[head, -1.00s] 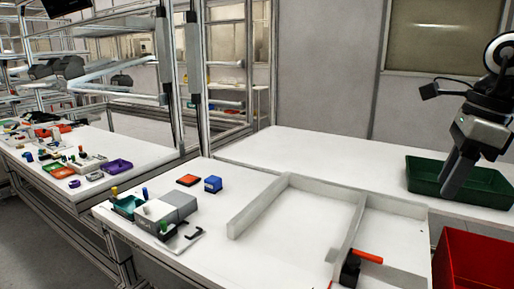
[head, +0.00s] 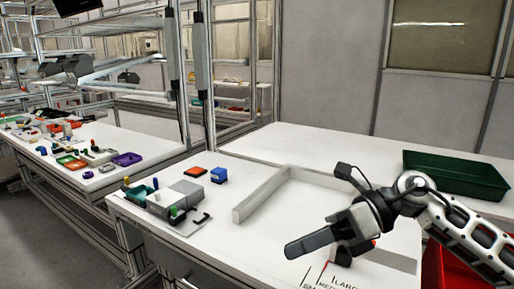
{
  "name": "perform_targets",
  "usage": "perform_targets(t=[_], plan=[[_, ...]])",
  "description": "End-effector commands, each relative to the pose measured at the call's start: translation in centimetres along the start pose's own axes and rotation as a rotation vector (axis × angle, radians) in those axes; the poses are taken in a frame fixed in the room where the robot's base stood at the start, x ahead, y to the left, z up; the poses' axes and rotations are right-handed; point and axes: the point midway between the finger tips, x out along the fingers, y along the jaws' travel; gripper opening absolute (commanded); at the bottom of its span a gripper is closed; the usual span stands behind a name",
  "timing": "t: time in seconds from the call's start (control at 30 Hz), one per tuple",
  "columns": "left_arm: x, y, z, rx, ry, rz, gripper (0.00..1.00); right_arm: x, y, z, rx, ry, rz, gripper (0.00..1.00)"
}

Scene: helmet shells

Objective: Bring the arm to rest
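My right arm comes in from the right edge in the head view. Its gripper (head: 308,243) is above the front right part of the white table (head: 225,255), with the dark fingers pointing left. The fingers overlap from this side, so I cannot tell whether they are open or shut. No held object shows. The gripper hides part of the low white divider frame (head: 262,195) and most of a small black and orange-red item (head: 340,257). My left gripper is out of view. I see no helmet shell clearly.
A dark green tray (head: 455,168) stands at the back right, and a red bin (head: 432,270) lies partly behind my arm. The back surface is mostly clear.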

Motion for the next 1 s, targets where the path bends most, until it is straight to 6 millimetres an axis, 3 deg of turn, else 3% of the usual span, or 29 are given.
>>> perform_targets(t=[0.03, 0.13, 0.27, 0.37, 0.47, 0.6, 0.7, 0.83, 0.87, 1.0], plan=[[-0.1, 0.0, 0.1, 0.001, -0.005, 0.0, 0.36, 2.4, 1.0, -0.1, 0.094, -0.121, 0.114, 0.36], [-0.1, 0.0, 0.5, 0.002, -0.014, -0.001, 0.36, 4.5, 2.3, 0.9, 0.318, -0.387, 0.296, 0.36], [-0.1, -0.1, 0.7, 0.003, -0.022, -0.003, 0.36, 4.6, 1.4, 1.2, 0.689, -0.731, 0.486, 0.36], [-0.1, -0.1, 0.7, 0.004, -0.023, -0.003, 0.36, 3.7, -1.2, -0.5, 1.022, -0.985, 0.588, 0.36], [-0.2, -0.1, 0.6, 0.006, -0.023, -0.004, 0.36, 2.9, -4.7, -4.7, 1.388, -1.228, 0.65, 0.36], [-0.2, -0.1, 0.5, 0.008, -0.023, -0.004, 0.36, 3.1, -8.6, -14.1, 1.916, -1.527, 0.665, 0.36], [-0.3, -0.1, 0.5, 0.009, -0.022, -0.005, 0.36, 4.0, -9.3, -20.6, 2.218, -1.671, 0.638, 0.36], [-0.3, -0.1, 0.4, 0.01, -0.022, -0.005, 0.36, 5.2, -8.7, -26.7, 2.491, -1.784, 0.591, 0.36], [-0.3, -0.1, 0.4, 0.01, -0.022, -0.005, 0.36, 5.5, -8.5, -27.6, -2.501, 1.777, -0.573, 0.36], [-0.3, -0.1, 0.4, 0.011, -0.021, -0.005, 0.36, 6.0, -7.8, -30.1, -2.438, 1.696, -0.51, 0.36]])
